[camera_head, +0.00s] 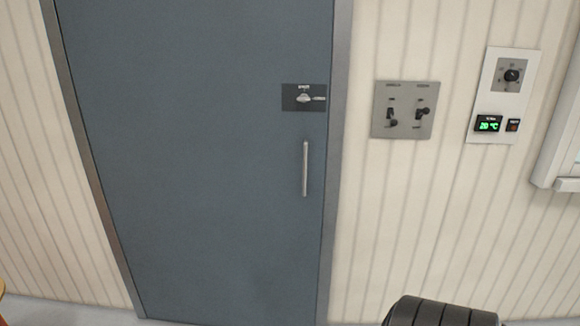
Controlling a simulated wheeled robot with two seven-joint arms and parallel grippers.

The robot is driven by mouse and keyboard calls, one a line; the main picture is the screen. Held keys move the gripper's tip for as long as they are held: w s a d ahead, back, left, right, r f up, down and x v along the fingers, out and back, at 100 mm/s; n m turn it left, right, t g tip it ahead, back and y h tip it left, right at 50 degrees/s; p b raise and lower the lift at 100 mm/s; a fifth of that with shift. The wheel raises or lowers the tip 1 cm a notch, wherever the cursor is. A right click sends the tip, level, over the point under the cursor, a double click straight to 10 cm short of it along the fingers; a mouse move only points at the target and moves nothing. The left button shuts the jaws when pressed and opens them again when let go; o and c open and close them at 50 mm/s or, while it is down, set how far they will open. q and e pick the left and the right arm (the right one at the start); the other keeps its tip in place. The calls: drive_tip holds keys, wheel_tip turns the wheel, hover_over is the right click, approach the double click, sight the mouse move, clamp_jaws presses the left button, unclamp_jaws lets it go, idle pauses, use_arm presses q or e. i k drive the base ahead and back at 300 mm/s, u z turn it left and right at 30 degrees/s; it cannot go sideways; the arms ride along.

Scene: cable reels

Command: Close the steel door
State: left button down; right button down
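The blue-grey steel door (200,170) fills its metal frame (340,100) in the head view. It looks flush with the frame, and I see no open gap along its sides. Its top lies outside the view. A vertical silver bar handle (305,168) is on the door's right side. A dark latch plate (304,97) with a small silver turn piece sits above the handle. Neither of my grippers is in view, and nothing touches the handle.
On the ribbed cream wall (400,220) right of the door are a grey switch plate (404,110) and a control panel (503,95) with a green display. A white-framed fixture (560,150) is at the right edge. The floor in front of the door is mostly out of view.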

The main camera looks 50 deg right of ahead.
sight(210, 165)
drive_tip(key=u, duration=0.4)
drive_tip(key=k, duration=0.45)
drive_tip(key=u, duration=0.4)
drive_tip(key=i, duration=0.85)
drive_tip(key=z, duration=1.15)
drive_tip(key=i, duration=0.7)
drive_tip(key=z, duration=0.85)
